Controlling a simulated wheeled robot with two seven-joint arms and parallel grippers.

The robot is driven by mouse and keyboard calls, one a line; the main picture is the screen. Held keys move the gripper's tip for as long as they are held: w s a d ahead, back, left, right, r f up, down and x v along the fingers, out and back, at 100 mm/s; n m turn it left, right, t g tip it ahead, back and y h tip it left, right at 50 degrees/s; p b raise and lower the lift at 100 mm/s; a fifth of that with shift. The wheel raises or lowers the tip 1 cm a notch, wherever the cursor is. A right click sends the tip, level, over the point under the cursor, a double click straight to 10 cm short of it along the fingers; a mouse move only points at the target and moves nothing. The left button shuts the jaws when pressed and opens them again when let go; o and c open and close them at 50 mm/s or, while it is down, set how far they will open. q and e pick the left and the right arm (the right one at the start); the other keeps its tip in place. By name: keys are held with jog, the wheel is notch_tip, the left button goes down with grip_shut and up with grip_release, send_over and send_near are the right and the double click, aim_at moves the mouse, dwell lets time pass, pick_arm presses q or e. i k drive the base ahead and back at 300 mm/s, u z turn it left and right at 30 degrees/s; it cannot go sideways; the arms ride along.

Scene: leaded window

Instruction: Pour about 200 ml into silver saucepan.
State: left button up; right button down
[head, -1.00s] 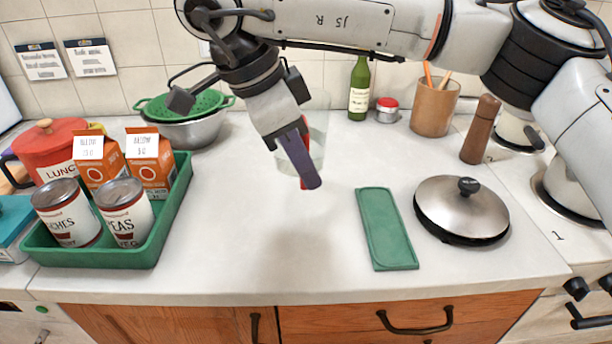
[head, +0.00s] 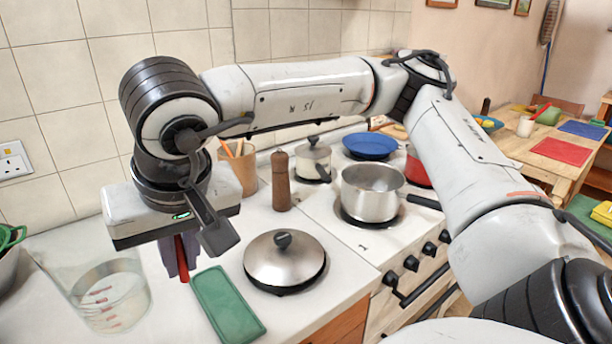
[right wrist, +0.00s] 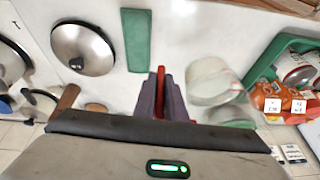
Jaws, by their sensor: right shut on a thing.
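The silver saucepan (head: 369,203) sits on the stove at centre right in the head view. It is open on top, with a dark handle pointing right. My right gripper (head: 183,262) is shut on the red handle of a clear measuring jug (head: 108,298) with red marks. The jug looks upright, left of the gripper, with what seems to be clear liquid inside. In the right wrist view the fingers (right wrist: 160,95) close around the red handle, and the jug (right wrist: 212,82) is beside them. The jug is well left of the saucepan. My left gripper is not in view.
Between jug and saucepan lie a green mat (head: 228,304) and a steel lid (head: 284,262). A brown mill (head: 281,182), utensil pot (head: 241,168) and lidded pot (head: 314,160) stand behind. A blue pan (head: 370,145) and red pot (head: 417,168) are near the saucepan.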

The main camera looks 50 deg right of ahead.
aim_at(380, 201)
jog(key=u, duration=2.55)
jog(key=k, duration=1.95)
jog(key=z, duration=1.1)
